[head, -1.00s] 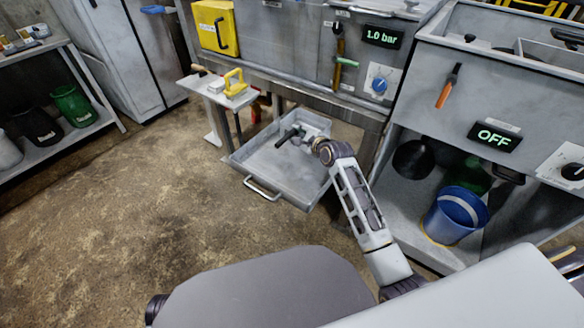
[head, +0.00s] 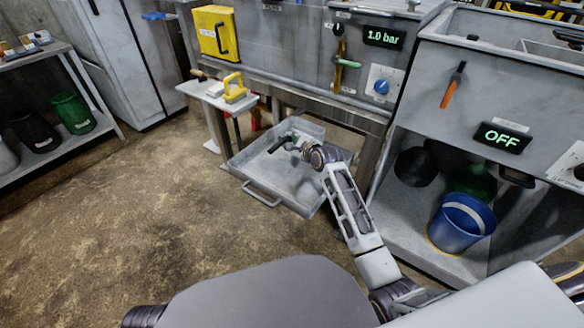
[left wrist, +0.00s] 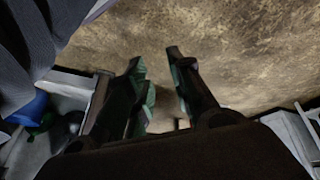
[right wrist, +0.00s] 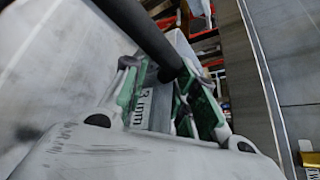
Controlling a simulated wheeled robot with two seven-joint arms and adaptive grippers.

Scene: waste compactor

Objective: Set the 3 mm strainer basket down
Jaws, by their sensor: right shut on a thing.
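My right gripper (right wrist: 165,100) is shut on the 3 mm strainer basket. In the right wrist view, a plate (right wrist: 145,105) lettered "3 mm" shows between its fingers, and a dark bar crosses in front of them. In the head view the right gripper (head: 291,142) is over a grey open tray (head: 252,168) with a front handle; a dark bar shows at its fingers. The basket's outline is hard to tell from the tray, and I cannot tell whether it touches the tray floor. My left gripper (left wrist: 160,85) is open and empty, with brown floor beyond it.
A steel bench with a "1.0 bar" display (head: 384,37) stands behind the tray. A blue bucket (head: 458,226) is on a low shelf at right. A small white stand (head: 210,93) carries a yellow-handled tool. The brown floor at left is free.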

